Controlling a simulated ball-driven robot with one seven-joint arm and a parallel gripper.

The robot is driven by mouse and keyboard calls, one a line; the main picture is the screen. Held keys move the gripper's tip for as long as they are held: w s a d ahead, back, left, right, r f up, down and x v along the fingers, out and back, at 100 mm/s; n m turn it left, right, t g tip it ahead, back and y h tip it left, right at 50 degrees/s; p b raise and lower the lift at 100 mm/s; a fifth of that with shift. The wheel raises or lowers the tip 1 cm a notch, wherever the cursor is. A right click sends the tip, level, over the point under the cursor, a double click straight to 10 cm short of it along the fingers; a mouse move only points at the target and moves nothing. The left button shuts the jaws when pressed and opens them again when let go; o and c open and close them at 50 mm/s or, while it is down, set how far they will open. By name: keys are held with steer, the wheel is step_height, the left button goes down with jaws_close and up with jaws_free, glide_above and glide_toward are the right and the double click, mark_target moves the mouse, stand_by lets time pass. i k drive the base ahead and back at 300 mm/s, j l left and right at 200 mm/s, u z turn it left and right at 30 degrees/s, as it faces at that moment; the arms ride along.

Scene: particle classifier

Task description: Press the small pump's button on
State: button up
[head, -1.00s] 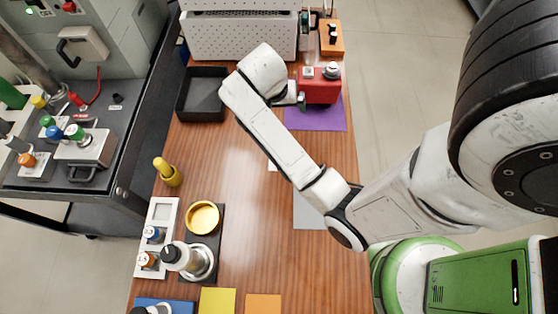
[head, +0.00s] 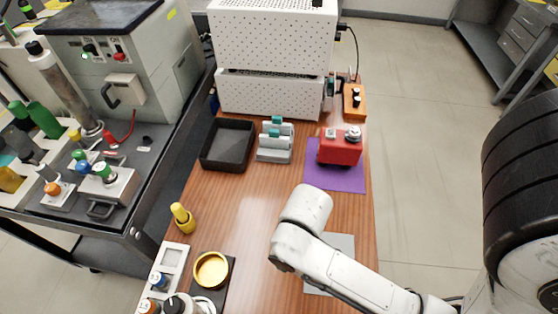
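A red box-shaped device (head: 340,149) sits on a purple mat (head: 335,178) at the right of the wooden table. It has a pale square button-like part and a grey round knob on top. It may be the small pump, but I see no label. Whether its button is pressed is too small to tell. My white arm reaches in from the lower right and bends over the table in front of the mat. My gripper is hidden behind the arm links, apart from the red device.
Left of the mat stand a grey rack with teal parts (head: 275,147) and a black tray (head: 228,148). An orange block with black knobs (head: 354,102) is behind the mat. A white perforated cabinet (head: 270,95) closes the back.

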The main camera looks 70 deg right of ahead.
mark_target(330, 134)
steer(key=z, duration=1.25)
